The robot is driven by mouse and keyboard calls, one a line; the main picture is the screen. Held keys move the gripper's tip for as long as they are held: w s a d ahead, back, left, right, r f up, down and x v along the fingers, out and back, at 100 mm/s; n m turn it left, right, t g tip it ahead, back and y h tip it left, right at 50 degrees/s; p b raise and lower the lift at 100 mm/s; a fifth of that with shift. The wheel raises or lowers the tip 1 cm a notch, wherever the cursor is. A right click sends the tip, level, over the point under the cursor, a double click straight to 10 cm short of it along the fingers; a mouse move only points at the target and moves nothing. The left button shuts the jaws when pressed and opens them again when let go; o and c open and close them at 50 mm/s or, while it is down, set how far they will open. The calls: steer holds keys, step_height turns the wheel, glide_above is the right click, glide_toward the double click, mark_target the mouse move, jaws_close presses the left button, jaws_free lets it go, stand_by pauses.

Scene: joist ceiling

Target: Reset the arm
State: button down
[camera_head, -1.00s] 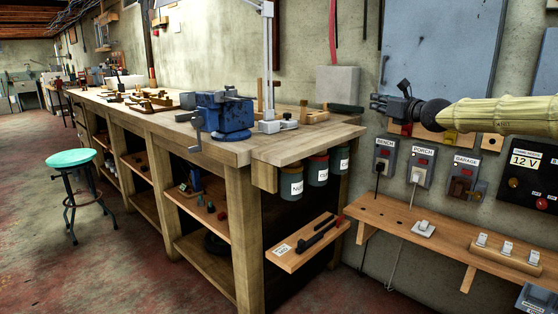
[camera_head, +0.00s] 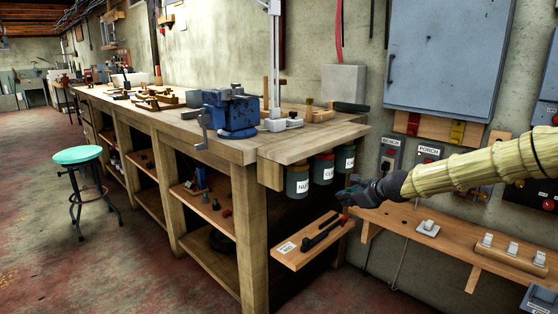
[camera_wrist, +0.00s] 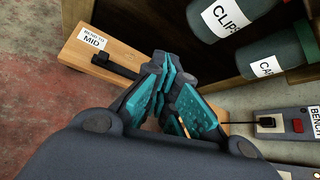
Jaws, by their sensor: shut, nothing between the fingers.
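My gripper (camera_head: 346,196) is at the right of the head view, at the end of my pale yellow-green sleeved arm. It hangs in front of the wall, just above the right end of a small wooden shelf and below the labelled canisters. In the wrist view my gripper (camera_wrist: 172,72) shows its teal-padded fingers closed together with nothing held. A small wooden shelf (camera_head: 290,259) with a dark bar and a "MID" label lies beyond the fingers; it also shows in the wrist view (camera_wrist: 78,52).
A long workbench (camera_head: 290,150) carries a blue vise (camera_head: 232,112). Labelled canisters (camera_head: 321,168) hang under its right end. A wall shelf (camera_head: 400,232) with switches runs below my arm. A grey cabinet (camera_head: 450,55) hangs above. A green stool (camera_head: 76,156) stands on open floor.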

steer(key=s+a+f+n+g+h, duration=0.1)
steer(key=s+f+n, duration=0.1)
steer(key=s+f, duration=0.35)
steer(key=s+a+f+n+g+h, duration=0.1)
steer(key=s+f+g, duration=0.15)
steer(key=f, duration=0.65)
steer(key=s+a+f+n+g, duration=0.1)
steer(key=s+f+n, duration=0.1)
steer(key=s+f, duration=0.4)
steer(key=s+d+f+n+g+h, duration=0.15)
steer(key=s+f+n, duration=0.25)
steer(key=s+f, duration=0.55)
steer(key=s+d+f+n+g+h, duration=0.15)
steer(key=s+f+n, duration=0.45)
steer(key=s, duration=0.7)
steer(key=s+d+f+n+g+h, duration=0.1)
steer(key=s+f+n+h, duration=0.15)
steer(key=s+f, duration=0.75)
steer(key=s+n+g+y, duration=0.1)
steer(key=s+n, duration=0.5)
steer(key=s, duration=1)
step_height(320, 180, up, 28)
steer(key=s+p, duration=0.1)
steer(key=p, duration=2.7)
steer(key=shift+s+r+p, duration=0.15)
steer(key=shift+r+p, duration=0.1)
steer(key=shift+p, duration=0.05)
